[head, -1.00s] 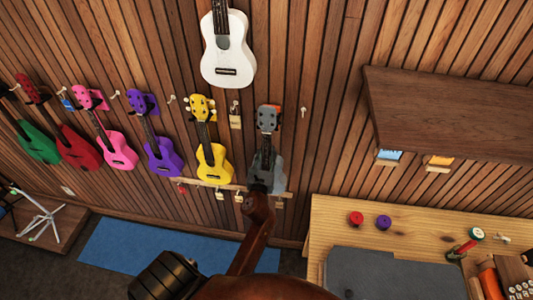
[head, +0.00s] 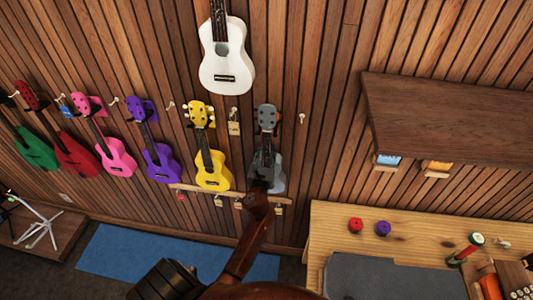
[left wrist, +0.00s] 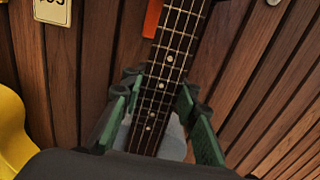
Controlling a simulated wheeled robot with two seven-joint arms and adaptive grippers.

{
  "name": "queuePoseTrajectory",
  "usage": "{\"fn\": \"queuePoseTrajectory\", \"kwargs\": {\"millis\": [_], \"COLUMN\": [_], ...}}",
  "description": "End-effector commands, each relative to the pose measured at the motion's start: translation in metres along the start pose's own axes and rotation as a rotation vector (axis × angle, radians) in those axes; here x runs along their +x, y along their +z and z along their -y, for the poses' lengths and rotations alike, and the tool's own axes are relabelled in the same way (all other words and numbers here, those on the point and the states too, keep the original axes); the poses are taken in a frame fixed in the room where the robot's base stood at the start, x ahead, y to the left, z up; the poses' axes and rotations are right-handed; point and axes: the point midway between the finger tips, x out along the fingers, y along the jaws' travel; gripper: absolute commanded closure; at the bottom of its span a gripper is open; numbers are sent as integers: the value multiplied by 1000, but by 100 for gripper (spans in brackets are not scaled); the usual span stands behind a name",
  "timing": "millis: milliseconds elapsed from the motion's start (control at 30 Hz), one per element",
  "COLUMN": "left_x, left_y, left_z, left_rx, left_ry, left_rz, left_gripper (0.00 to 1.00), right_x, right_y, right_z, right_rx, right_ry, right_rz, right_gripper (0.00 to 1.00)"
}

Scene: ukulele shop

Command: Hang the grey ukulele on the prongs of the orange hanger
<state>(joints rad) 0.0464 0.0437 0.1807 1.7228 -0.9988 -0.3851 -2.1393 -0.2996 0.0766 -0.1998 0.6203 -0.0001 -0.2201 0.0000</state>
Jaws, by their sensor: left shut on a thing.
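The grey ukulele (head: 267,118) is upright in front of the wall in the head view, headstock up. My left gripper (head: 262,172) is at its lower neck, in front of its body. In the left wrist view the fingers (left wrist: 154,103) are shut on the neck (left wrist: 172,48), one on each side of the dark fretboard. The orange hanger (head: 278,114) is mostly hidden behind the headstock, with only an edge showing; part of it also shows in the left wrist view (left wrist: 152,18). Its prongs are hidden, so I cannot tell whether they touch the ukulele. My right gripper is out of view.
A yellow ukulele (head: 211,160) hangs close to the left, and a white one (head: 227,60) hangs above. A wooden ledge (head: 190,188) runs low behind the grey ukulele. A workbench (head: 330,228) and a dark shelf (head: 450,115) are to the right.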

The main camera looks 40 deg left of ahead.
Motion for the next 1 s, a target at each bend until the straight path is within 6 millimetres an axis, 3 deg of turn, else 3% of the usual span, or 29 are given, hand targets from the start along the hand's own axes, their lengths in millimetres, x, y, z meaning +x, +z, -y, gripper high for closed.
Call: {"fn": "queuePoseTrajectory", "kwargs": {"millis": [1000], "left_x": [5], "left_y": [-8], "left_z": [0], "left_rx": [1], "left_ry": [0], "left_rz": [2], "left_gripper": [100], "right_x": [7], "right_y": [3], "right_z": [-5], "right_rx": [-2], "right_ry": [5], "right_rz": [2], "right_gripper": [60]}}
